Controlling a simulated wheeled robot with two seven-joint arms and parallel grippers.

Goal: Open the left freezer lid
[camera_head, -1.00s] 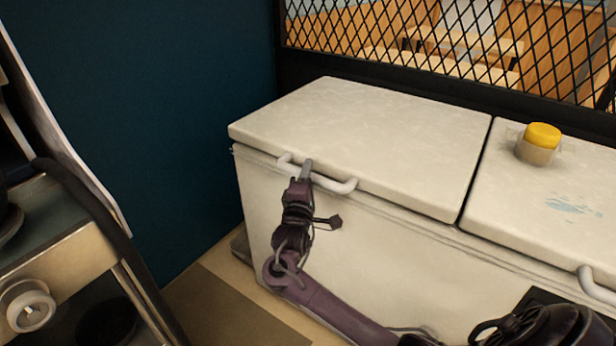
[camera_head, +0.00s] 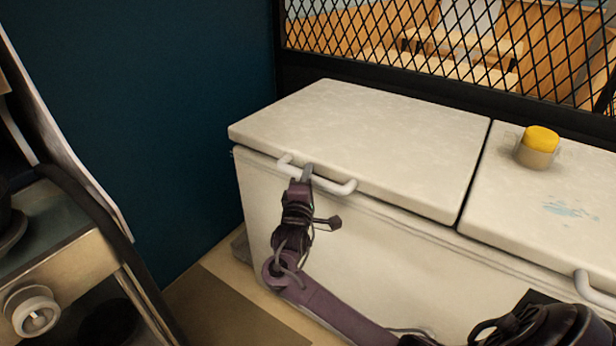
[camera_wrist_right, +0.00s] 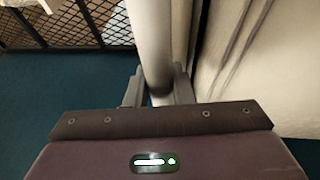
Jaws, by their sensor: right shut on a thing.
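The left freezer lid (camera_head: 365,140) is white and lies closed on the freezer body (camera_head: 380,245) in the head view. Its white bar handle (camera_head: 338,187) runs along the lid's front edge. My right gripper (camera_head: 307,172) is at the middle of this handle, shut on it. In the right wrist view the handle (camera_wrist_right: 150,45) passes between the two fingers of my right gripper (camera_wrist_right: 158,88), and the freezer's pale surface (camera_wrist_right: 270,75) is close on the right. My left gripper is not in view.
The right freezer lid (camera_head: 560,195) is closed, with a yellow-capped container (camera_head: 539,147) on it. A black wire mesh (camera_head: 460,45) stands behind the freezer. A dark blue wall (camera_head: 150,110) is to the left. A metal counter unit (camera_head: 45,260) stands at the lower left.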

